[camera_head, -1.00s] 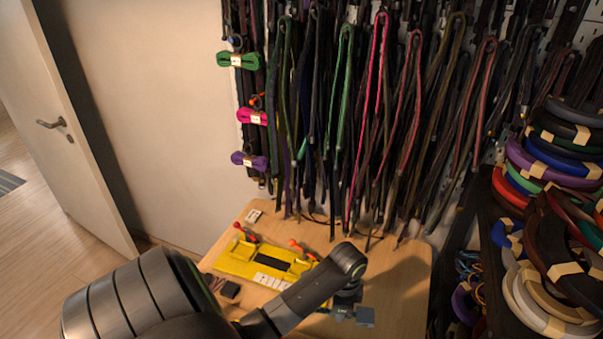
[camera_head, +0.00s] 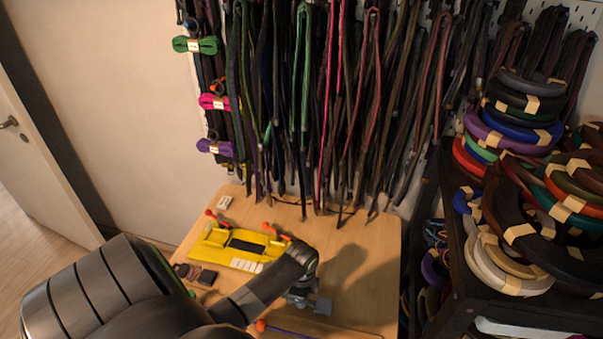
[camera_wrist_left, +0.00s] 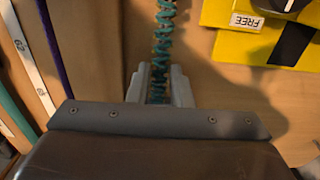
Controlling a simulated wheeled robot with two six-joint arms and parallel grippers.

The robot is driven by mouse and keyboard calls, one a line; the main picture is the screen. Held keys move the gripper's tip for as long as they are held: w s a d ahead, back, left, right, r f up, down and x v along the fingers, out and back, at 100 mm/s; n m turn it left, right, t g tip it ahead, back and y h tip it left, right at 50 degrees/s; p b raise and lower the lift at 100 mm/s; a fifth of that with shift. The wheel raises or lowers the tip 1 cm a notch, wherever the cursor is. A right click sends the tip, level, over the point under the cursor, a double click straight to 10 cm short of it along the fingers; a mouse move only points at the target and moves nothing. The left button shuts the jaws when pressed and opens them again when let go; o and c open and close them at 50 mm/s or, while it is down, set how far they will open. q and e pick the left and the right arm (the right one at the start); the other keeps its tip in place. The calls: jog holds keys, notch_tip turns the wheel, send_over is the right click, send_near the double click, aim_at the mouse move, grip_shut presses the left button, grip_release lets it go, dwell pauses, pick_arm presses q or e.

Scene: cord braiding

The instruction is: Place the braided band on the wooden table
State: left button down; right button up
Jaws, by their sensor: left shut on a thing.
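The braided band (camera_wrist_left: 163,38) is teal and dark and runs up from between the fingers of my left gripper (camera_wrist_left: 160,84) in the left wrist view. The gripper is shut on it, over the wooden table (camera_wrist_left: 220,85). I cannot tell whether the band touches the tabletop. In the head view my left gripper (camera_head: 306,298) is small and dark above the table (camera_head: 365,265), to the right of and in front of the yellow board. The band cannot be made out there. My right gripper is out of view.
The yellow board (camera_head: 205,245) with red-orange knobs lies on the table. A dark block (camera_head: 203,277) lies beside it. A purple cord (camera_wrist_left: 54,45) and a white strip (camera_wrist_left: 28,60) lie left of the gripper. The table's right part is bare. Cords hang behind; a coil shelf stands right.

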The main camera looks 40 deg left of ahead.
pick_arm(q)
jog(key=shift+f, duration=0.45)
jog(key=c, duration=1.3)
grip_release()
jog(key=shift+f, duration=0.1)
notch_tip(320, 180, up, 12)
